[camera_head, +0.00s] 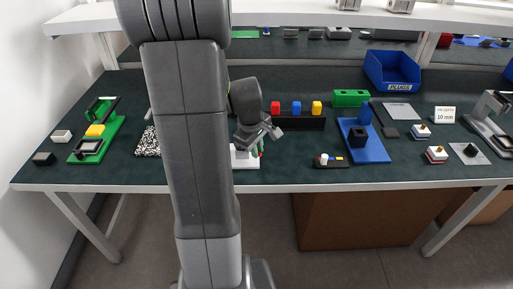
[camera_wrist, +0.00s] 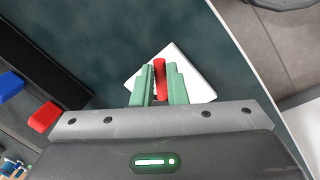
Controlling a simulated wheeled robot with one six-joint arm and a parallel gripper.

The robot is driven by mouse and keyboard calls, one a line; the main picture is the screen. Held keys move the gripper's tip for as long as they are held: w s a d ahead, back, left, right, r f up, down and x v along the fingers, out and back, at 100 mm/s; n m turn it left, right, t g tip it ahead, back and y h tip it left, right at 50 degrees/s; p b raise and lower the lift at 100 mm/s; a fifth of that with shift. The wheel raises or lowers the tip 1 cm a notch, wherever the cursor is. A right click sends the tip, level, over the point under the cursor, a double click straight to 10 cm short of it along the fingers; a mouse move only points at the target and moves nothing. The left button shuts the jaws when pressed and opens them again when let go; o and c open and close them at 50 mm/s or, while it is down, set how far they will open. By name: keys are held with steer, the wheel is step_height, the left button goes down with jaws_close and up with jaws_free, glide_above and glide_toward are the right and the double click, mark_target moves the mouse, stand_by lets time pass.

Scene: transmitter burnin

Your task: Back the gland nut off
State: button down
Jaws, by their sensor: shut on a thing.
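In the wrist view a red part (camera_wrist: 160,78), seemingly the gland nut, stands between the two green fingers of my gripper (camera_wrist: 160,88). The fingers are shut on it, one on each side, and hide much of it. A white base plate (camera_wrist: 200,66) lies under or just beyond the fingertips. In the head view my gripper (camera_head: 257,151) points down over the white plate (camera_head: 245,163) near the table's front edge. My arm covers the left part of this spot. Whether the nut has any thread showing cannot be told.
A black holder (camera_head: 298,123) with red, blue and yellow blocks stands just behind. A small black tray (camera_head: 331,162) and a blue fixture (camera_head: 372,150) are to the right. A blue PLUGS bin (camera_head: 392,70) stands at the back. A green fixture (camera_head: 97,130) is at left.

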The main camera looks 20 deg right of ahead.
steer(key=c, duration=1.5)
jaws_free()
steer(key=shift+o, duration=0.2)
step_height(320, 180, up, 14)
steer(key=s+a+p, duration=0.1)
steer(key=a+p, duration=0.1)
steer(key=shift+s+f, duration=0.2)
steer(key=shift+s, duration=0.05)
steer(key=shift+a, duration=0.1)
steer(key=f, duration=0.4)
steer(key=w+d+f+b, duration=0.1)
steer(key=f, duration=0.4)
steer(key=d+f+b, duration=0.1)
steer(key=f, duration=0.3)
steer(key=shift+w+d+f, duration=0.1)
steer(key=shift+w+f, duration=0.15)
steer(key=shift+f, duration=0.1)
steer(key=shift+r, duration=0.1)
